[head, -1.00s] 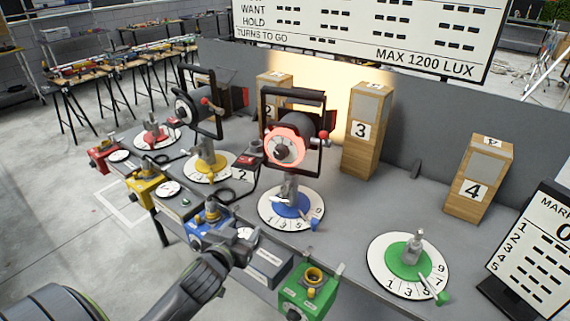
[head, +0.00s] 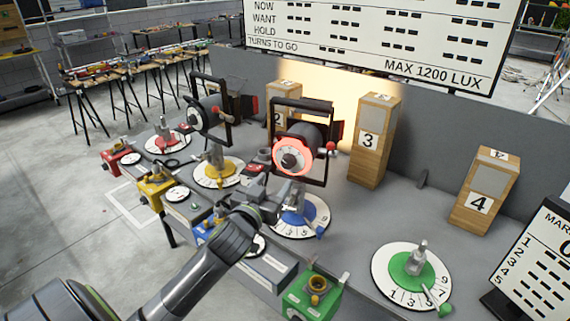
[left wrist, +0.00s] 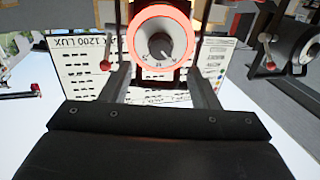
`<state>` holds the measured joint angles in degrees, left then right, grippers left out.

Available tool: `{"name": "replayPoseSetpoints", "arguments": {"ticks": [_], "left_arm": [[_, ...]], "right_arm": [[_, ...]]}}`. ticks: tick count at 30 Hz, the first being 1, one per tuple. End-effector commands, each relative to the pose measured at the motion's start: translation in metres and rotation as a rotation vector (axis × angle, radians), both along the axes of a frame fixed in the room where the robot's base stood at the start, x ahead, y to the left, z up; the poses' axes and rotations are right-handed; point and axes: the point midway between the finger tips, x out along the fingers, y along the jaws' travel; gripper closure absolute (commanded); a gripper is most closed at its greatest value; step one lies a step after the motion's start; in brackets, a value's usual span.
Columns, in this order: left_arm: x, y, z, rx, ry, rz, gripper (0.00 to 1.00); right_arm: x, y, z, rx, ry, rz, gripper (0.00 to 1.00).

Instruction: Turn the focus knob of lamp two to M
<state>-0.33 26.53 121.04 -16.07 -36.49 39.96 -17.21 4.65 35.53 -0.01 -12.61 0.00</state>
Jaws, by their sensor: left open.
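A lamp (head: 302,150) with a glowing red-orange ring stands in a black yoke over the blue dial disc (head: 318,212). A second lamp (head: 210,115) stands over the yellow disc; I cannot read a lamp number on either. My left gripper (head: 284,206) is below the front of the glowing lamp, partly hidden by its own wrist. In the left wrist view my open jaws (left wrist: 160,85) are empty. The grey focus knob (left wrist: 162,47) and its lettered ring lie beyond and between the fingers, apart from them. The knob's pointer aims lower right; letters are small. My right gripper is not in view.
Wooden blocks numbered 3 (head: 372,140) and 4 (head: 484,190) stand behind. A green box (head: 312,296) sits at the front edge, and a green disc (head: 412,276) lies to the right.

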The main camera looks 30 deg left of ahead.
Motion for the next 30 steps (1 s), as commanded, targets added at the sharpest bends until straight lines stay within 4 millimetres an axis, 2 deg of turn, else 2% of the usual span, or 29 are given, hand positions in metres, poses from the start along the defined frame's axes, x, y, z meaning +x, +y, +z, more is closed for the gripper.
{"name": "replayPoseSetpoints", "arguments": {"ticks": [6, 13, 18, 28, 30], "left_arm": [[0.038, 0.007, 0.002, 0.0, 0.001, 0.001, 0.45], [0.066, 0.012, 0.001, 0.001, 0.002, 0.001, 0.45], [0.076, 0.014, 0.0, 0.0, 0.001, 0.0, 0.45], [0.078, 0.014, -0.001, 0.0, 0.001, 0.0, 0.45], [0.078, 0.014, -0.001, 0.0, 0.001, 0.0, 0.54]], "right_arm": [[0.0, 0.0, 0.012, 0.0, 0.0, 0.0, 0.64], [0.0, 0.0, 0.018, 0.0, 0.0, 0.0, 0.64], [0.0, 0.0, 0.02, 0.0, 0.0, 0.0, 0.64], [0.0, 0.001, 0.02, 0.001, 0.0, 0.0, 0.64], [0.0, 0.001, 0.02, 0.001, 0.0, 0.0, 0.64]]}}
